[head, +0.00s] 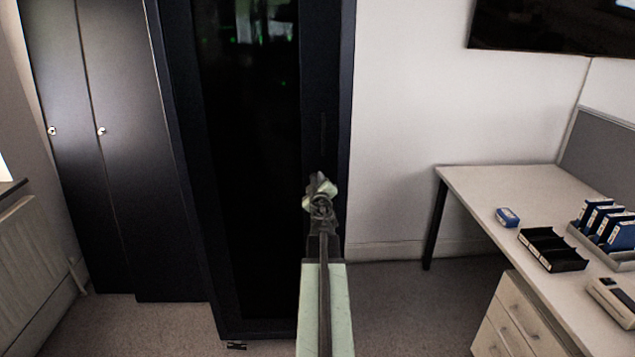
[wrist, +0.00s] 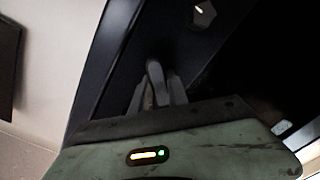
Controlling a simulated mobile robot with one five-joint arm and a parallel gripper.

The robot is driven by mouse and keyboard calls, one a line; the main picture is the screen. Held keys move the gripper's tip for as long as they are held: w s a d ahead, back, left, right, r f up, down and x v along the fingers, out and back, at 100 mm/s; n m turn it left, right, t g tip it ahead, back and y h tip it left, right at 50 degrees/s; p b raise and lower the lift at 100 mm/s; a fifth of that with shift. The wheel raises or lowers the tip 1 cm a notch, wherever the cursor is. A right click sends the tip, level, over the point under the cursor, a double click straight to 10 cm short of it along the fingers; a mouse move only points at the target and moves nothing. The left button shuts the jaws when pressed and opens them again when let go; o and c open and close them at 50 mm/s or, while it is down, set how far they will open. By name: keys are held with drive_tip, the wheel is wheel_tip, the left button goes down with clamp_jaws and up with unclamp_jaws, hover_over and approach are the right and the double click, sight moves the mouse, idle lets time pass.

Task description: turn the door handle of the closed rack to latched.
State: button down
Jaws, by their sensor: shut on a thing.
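The closed rack (head: 250,200) is a tall black cabinet with a dark glass door, standing in the middle of the head view. My gripper (head: 320,187) is at the right frame of its door, at about mid height. In the wrist view my gripper (wrist: 158,85) is shut on a narrow grey piece, the door handle (wrist: 156,80), which stands between the fingers against the dark door frame (wrist: 130,60). In the head view the handle is hidden behind my gripper. I cannot tell from these frames exactly how far the handle is turned.
Two dark lockers (head: 105,150) stand left of the rack. A desk (head: 470,190) at the right carries a blue box (head: 507,217), black trays (head: 552,249) and several blue upright boxes. Carpeted floor (head: 400,300) is free between rack and desk.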

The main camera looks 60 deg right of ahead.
drive_tip(key=shift+n, duration=0.3)
drive_tip(key=n, duration=0.3)
drive_tip(key=shift+n, duration=0.3)
drive_tip(key=n, duration=0.4)
drive_tip(key=shift+f+n, duration=0.15)
drive_tip(key=shift+n, duration=0.15)
idle(0.3)
drive_tip(key=c, duration=1.3)
unclamp_jaws()
